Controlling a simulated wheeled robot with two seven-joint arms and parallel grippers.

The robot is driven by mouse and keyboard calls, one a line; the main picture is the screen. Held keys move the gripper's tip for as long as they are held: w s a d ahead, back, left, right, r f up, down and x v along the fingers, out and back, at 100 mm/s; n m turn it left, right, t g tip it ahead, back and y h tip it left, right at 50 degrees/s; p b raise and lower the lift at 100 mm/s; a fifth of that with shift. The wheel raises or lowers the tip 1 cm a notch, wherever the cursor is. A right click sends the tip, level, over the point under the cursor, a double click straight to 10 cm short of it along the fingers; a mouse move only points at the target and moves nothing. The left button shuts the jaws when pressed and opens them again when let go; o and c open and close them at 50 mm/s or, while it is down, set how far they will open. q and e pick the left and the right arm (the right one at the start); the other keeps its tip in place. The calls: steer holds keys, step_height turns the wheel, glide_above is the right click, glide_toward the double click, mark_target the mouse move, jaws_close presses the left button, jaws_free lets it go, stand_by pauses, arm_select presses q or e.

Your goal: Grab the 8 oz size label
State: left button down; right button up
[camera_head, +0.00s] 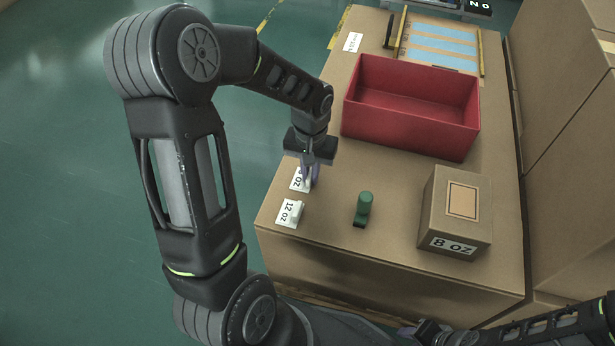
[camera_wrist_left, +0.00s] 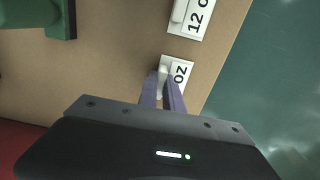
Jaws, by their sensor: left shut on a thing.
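My left gripper (camera_head: 309,184) is shut on a white size label (camera_head: 297,182) at the left edge of the cardboard-coloured table. The label reads "oz"; its number is covered by the fingers. In the left wrist view the two purple fingers (camera_wrist_left: 162,88) close on a raised grip on this label (camera_wrist_left: 181,75). A second white label (camera_head: 289,213) reading "12 oz" lies just in front of it, and also shows in the left wrist view (camera_wrist_left: 190,16).
A green stamp-like object (camera_head: 363,208) stands between the labels and the box. A red open bin (camera_head: 412,102) stands behind. Large cartons (camera_head: 565,90) line the right side. My right arm crosses the bottom right.

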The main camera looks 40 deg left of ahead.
mark_target(310, 174)
arm_select(q)
step_height(310, 174, up, 10)
steer(key=p, duration=0.3)
stand_by(0.3)
